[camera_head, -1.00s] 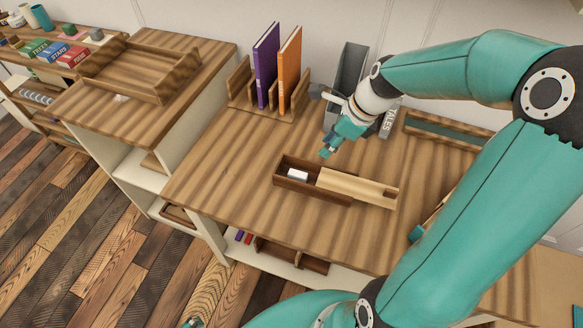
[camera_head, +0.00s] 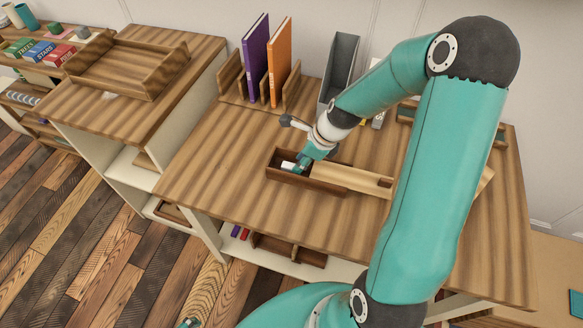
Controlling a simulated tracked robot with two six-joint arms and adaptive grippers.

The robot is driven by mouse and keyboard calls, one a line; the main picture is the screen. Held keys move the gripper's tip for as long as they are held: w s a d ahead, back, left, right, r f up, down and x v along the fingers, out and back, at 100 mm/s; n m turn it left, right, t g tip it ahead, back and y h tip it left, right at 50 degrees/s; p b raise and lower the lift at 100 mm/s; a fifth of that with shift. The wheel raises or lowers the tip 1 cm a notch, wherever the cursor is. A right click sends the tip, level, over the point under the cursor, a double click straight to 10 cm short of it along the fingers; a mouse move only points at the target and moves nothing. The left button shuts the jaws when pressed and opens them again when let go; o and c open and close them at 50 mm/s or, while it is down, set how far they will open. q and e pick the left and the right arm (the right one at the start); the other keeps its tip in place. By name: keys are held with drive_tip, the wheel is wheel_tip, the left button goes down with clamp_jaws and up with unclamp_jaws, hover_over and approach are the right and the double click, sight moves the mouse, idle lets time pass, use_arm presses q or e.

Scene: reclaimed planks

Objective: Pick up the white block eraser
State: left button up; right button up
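The white block eraser (camera_head: 288,165) lies in the open left end of a dark wooden box (camera_head: 285,180) on the table. A light wooden sliding lid (camera_head: 350,180) covers the box's right part. My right gripper (camera_head: 299,170) reaches down into the open end, right at the eraser, and hides its right part. I cannot tell whether its fingers are open or closed on the eraser. Only a small tip of my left gripper (camera_head: 190,322) shows at the bottom edge, too little to tell its state.
A wooden rack with a purple book (camera_head: 256,60) and an orange book (camera_head: 278,62) stands behind the box. A grey file holder (camera_head: 340,68) stands to their right. A wooden tray (camera_head: 125,68) lies on the left cabinet. The table left of the box is clear.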

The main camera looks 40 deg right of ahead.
sight(291, 168)
drive_tip(key=x, duration=0.3)
drive_tip(key=shift+r, duration=0.1)
drive_tip(key=c, duration=0.6)
drive_tip(key=shift+r, duration=0.1)
